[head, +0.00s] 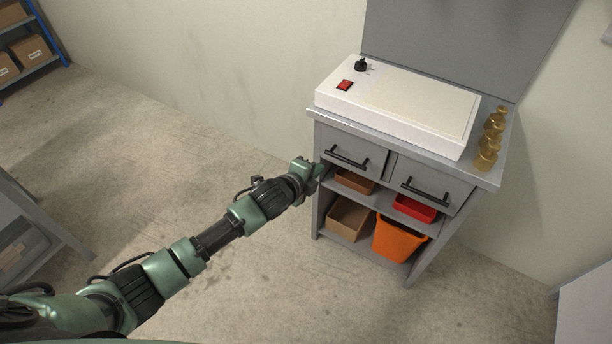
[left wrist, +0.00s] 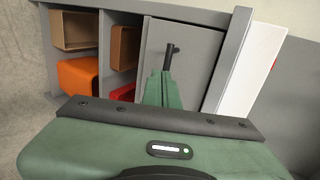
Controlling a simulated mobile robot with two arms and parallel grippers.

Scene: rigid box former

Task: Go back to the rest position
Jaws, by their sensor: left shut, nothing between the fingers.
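My left arm reaches out from the lower left in the head view. Its gripper (head: 318,170) is at the left front edge of the grey cabinet (head: 422,262), close to the left drawer (head: 350,150). In the left wrist view the green fingers (left wrist: 160,90) are together and empty, in front of a drawer face with a dark bar handle (left wrist: 169,56). I cannot tell whether the fingers touch the handle. Both drawers look shut, the right drawer (head: 432,185) included. My right gripper is in neither view.
A white box-shaped unit (head: 400,108) with a red switch and brass weights (head: 488,145) stand on the cabinet top. Orange (head: 395,240), red (head: 414,208) and brown (head: 347,219) bins sit on the open shelves. The floor left of the cabinet is clear. A grey bench (head: 30,225) stands at far left.

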